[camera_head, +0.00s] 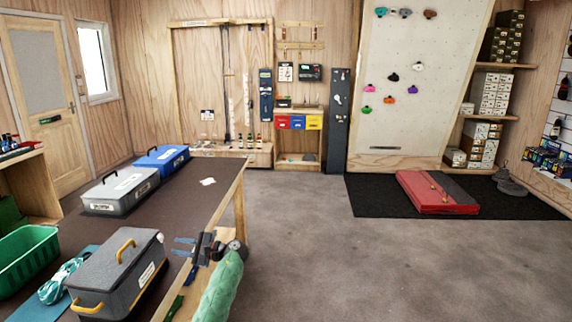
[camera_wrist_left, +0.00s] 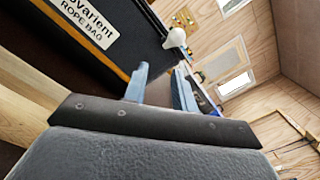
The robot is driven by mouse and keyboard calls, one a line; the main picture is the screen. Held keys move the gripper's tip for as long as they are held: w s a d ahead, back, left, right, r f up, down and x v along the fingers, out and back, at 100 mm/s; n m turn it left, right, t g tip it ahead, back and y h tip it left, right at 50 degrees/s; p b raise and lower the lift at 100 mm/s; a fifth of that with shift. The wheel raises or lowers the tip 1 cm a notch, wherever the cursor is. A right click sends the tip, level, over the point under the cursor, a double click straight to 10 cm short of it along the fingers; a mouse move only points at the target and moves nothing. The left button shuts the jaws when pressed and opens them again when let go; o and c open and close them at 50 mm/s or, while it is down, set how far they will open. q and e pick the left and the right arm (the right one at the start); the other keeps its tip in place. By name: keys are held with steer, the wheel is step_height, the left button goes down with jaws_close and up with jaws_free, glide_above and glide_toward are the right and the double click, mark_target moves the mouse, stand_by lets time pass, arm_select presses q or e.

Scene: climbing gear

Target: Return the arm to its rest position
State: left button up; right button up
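My left gripper (camera_head: 183,246) is beside the right side of the dark grey case with yellow handles (camera_head: 118,272), over the table's right edge. Its two bluish fingers point left in the head view and are apart, with nothing seen between them. In the left wrist view the fingers (camera_wrist_left: 160,88) also stand apart and empty. A dark box with a white "ROPE BAG" label (camera_wrist_left: 88,22) shows close beyond them. My left arm, in a green sleeve, comes up from the bottom of the head view. My right gripper is not in view.
The long dark table (camera_head: 195,189) also bears a grey case (camera_head: 121,190), a blue case (camera_head: 161,158), a green basket (camera_head: 28,258) and a coiled rope (camera_head: 58,281). A red pad (camera_head: 430,192) lies on a black mat to the right. The grey floor (camera_head: 320,245) between is clear.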

arm_select(q)
steer(key=s+d+r+n+t+h, duration=0.2)
steer(key=d+r+n+t+h, duration=0.3)
steer(key=n+h, duration=0.3)
steer(key=s+d+f+n+h, duration=0.1)
steer(key=s+d+f+h, duration=0.25)
steer(key=s, duration=0.35)
steer(key=s+d+f+h, duration=0.3)
steer(key=s+d, duration=0.2)
steer(key=s, duration=0.3)
steer(key=s+d+f+n+h, duration=0.1)
steer(key=s+d+f+h, duration=0.3)
steer(key=s, duration=0.3)
steer(key=s+f+g, duration=0.2)
steer(key=s+f, duration=0.4)
steer(key=s, duration=0.6)
steer(key=s+d+f+g, duration=0.1)
steer(key=s+f, duration=0.5)
steer(key=s, duration=0.6)
steer(key=s+d+f+g, duration=0.1)
steer(key=s+f+g, duration=0.1)
steer(key=s+f, duration=0.5)
steer(key=s+h, duration=0.1)
steer(key=s, duration=0.5)
steer(key=shift+d+m+g, duration=0.2)
steer(key=shift+m+g, duration=0.1)
